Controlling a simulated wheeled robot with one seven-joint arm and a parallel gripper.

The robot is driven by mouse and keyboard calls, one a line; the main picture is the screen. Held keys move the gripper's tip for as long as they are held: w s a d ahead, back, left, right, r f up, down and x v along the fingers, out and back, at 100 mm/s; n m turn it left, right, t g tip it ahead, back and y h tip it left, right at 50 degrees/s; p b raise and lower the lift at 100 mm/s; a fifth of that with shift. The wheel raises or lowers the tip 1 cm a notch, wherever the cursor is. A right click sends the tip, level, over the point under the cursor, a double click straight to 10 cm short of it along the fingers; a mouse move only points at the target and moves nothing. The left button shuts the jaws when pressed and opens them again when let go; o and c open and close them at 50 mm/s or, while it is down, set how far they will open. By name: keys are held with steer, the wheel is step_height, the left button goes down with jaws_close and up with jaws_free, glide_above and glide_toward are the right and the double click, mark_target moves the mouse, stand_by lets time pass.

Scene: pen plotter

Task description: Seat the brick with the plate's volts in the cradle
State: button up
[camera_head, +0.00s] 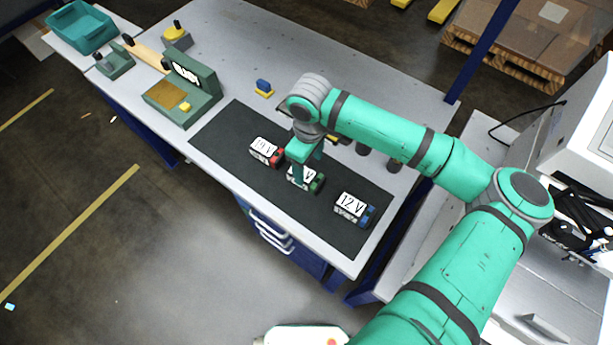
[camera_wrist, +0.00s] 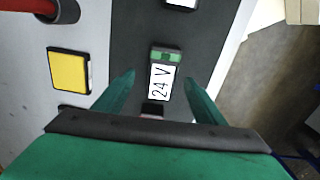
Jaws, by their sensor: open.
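Three labelled bricks lie in a row on a dark mat (camera_head: 230,135). The left brick (camera_head: 266,151) has a red end and a label that looks like 19 V. The middle brick (camera_head: 314,183) has a green end and reads 24 V in the wrist view (camera_wrist: 163,82). The right brick (camera_head: 353,207) has a blue end and reads 12 V. My gripper (camera_head: 304,168) is open above the middle brick, which shows between its fingers in the wrist view. A green device (camera_head: 205,83) at the left carries a plate whose print is too small to read. I cannot tell which part is the cradle.
A blue-and-yellow piece (camera_head: 264,88) stands behind the mat. Dark round things (camera_head: 394,165) stand near my arm. A teal bin (camera_head: 80,27) and a small green fixture (camera_head: 115,61) are at the far left. The table's back middle is clear.

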mark_target(306, 174)
steer(key=f, duration=0.4)
steer(key=shift+s+a+f, duration=0.15)
steer(key=shift+a+f, duration=0.2)
steer(key=shift+f, duration=0.05)
steer(key=shift+c, duration=0.6)
steer(key=c, duration=1.3)
steer(key=shift+o, duration=0.2)
steer(key=shift+r, duration=0.1)
